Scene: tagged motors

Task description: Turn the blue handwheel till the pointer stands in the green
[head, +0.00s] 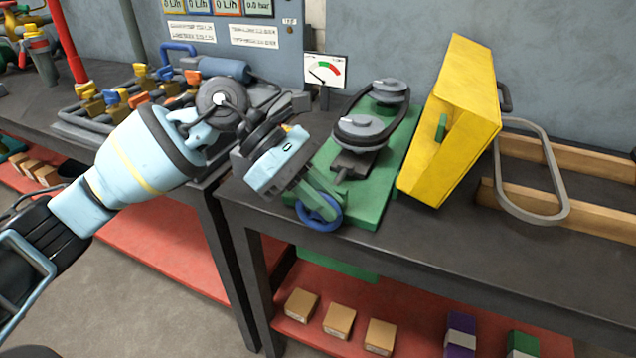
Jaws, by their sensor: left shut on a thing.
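The blue handwheel (319,212) is at the front edge of the green base plate (370,195), low on its left side. My left gripper (312,200) comes in from the left and is shut on the handwheel; its fingers hide part of the rim. A small white gauge (326,70) stands behind the plate, with a red and green band. Its dark pointer appears to lean to the upper left, outside the green, though it is small. My right gripper is not in view.
Two grey pulleys with a black belt (360,133) sit on the green plate. A yellow guard (450,120) stands right of it. A grey loop belt (531,170) leans near wooden bars at the right. Bare dark tabletop (440,235) lies in front of the guard.

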